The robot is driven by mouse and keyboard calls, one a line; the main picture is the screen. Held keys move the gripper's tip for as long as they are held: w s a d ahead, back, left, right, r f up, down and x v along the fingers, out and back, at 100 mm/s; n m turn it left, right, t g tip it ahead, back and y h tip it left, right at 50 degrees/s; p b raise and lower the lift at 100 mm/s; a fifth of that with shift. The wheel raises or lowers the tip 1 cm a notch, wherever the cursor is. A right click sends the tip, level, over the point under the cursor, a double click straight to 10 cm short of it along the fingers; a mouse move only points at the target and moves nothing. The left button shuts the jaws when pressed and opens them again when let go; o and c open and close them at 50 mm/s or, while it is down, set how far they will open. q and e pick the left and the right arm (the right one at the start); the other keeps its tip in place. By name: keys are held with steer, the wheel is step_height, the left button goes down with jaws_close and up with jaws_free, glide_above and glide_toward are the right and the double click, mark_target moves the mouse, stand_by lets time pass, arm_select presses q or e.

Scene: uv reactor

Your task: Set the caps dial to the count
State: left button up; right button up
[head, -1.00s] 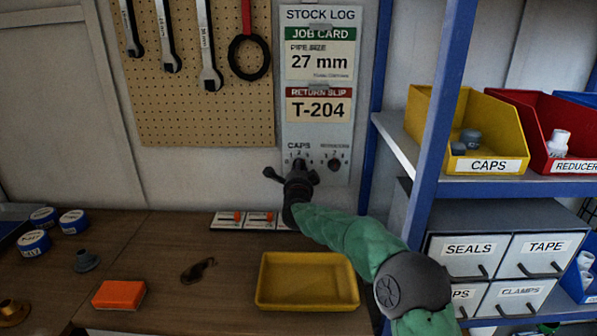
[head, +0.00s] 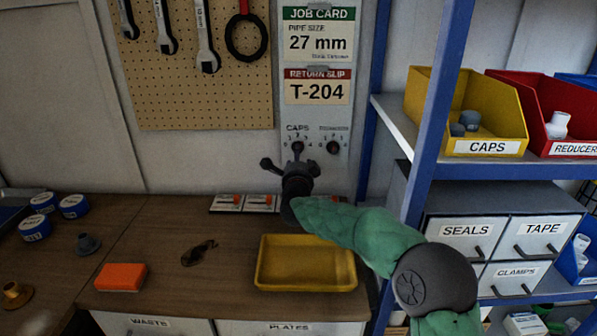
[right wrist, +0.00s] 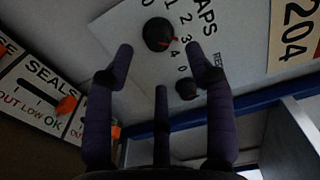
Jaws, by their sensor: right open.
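The black caps dial (head: 297,147) is on the stock log panel in the head view. The right wrist view shows its knob (right wrist: 158,35) close up, with a red pointer toward the right, near the 3 as best I can read it. My right gripper (head: 290,165) is open and empty, just below and in front of the dial; its spread fingers (right wrist: 160,50) are apart from the knob. A yellow CAPS bin (head: 497,135) on the right shelf shows two grey caps (head: 464,123); its floor is partly hidden. My left gripper is out of view.
The smaller reducers dial (head: 333,147) is close to the right of the caps dial. Slider cards (head: 245,203) lie at the bench's back. A yellow tray (head: 305,285) is below my right arm. A blue shelf post (head: 440,110) stands to the right.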

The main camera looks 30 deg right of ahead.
steer(key=v, duration=0.7)
steer(key=shift+d+r, duration=0.1)
stand_by(0.4)
